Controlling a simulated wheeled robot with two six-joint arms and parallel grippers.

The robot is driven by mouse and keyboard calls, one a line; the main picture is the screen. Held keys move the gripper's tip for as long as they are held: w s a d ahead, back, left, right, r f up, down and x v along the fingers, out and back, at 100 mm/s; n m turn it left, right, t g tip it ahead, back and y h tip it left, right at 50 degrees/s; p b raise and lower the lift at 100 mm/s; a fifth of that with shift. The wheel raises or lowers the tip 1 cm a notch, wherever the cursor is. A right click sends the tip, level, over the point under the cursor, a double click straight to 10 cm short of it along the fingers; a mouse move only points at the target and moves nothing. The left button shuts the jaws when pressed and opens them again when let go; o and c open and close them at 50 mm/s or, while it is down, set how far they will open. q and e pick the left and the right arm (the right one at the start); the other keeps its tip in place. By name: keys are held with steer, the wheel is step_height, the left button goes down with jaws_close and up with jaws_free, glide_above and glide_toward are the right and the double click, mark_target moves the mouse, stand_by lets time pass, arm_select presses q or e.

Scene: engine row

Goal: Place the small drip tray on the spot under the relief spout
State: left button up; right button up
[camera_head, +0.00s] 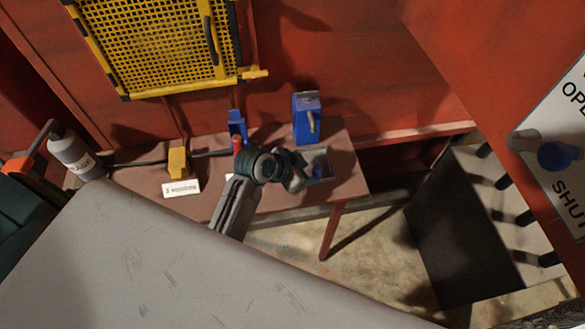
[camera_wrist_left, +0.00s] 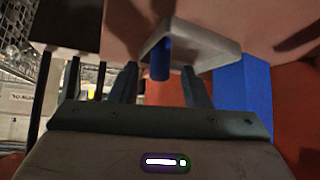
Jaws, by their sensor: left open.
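The small drip tray (camera_head: 327,156) is a shallow grey tray on the brown table, just in front of a blue box with a grey spout (camera_head: 311,122). In the left wrist view, which is turned over, the tray (camera_wrist_left: 213,45) has an upright blue grip post (camera_wrist_left: 160,60). My left gripper (camera_head: 305,178) is at the tray. Its fingers (camera_wrist_left: 160,84) are open, with the post showing between them; I cannot tell whether they touch it. The gripper hides part of the tray, and no marked spot shows clearly. My right gripper is not in view.
On the table (camera_head: 285,202) stand a yellow block (camera_head: 178,162), a white label card (camera_head: 181,188) and a blue holder (camera_head: 237,125) behind my left arm. A grey bottle (camera_head: 75,155) is at the left. A large grey surface (camera_head: 180,270) fills the foreground.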

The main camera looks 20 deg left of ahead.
arm_select(q)
steer(key=b+v, duration=0.1)
steer(key=v, duration=0.8)
steer(key=shift+s+a+r, duration=0.15)
steer(key=shift+s+r, duration=0.05)
steer(key=shift+r, duration=0.1)
